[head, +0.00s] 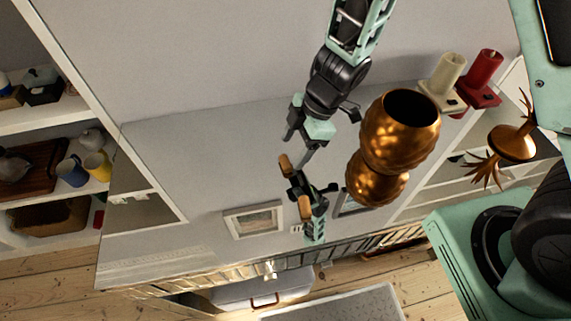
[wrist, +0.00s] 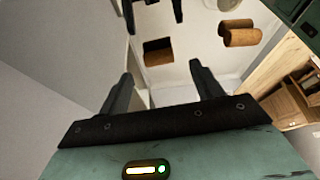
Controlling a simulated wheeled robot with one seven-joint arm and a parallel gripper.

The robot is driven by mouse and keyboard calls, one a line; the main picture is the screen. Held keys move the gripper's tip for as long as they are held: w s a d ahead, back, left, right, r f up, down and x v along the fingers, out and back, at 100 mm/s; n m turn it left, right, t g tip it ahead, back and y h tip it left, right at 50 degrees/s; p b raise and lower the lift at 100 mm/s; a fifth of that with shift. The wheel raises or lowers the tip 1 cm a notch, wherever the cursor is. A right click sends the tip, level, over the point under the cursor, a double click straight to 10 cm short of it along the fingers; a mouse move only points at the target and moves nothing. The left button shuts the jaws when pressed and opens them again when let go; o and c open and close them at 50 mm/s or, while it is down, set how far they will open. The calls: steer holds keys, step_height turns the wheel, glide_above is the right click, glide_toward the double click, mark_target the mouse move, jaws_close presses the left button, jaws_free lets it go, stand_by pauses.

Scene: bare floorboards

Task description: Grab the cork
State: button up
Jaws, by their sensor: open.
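The brown cork (head: 285,163) shows in the head view just below and left of my gripper (head: 298,143). A second cork shape, lower and to the right, looks like its reflection beside the mirrored gripper. In the wrist view one cork shape (wrist: 158,52) lies beyond and between the fingertips of my gripper (wrist: 160,70), and another (wrist: 238,33) lies further right; I cannot tell which is the reflection. My gripper is open, with nothing between its fingers and a visible gap to the cork.
A large copper vase (head: 390,140) stands right of my gripper, with its reflection below. Cream (head: 444,76) and red (head: 482,75) candles and a gold pineapple-like ornament (head: 512,142) are further right. Shelves with a yellow mug (head: 97,164) are at left. A mirror-like surface lies behind the cork.

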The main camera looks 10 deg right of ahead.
mark_target(286, 161)
steer(key=b+x, duration=0.1)
steer(key=x, duration=0.3)
steer(key=shift+f, duration=0.1)
steer(key=c, duration=1.1)
steer(key=shift+o, duration=0.2)
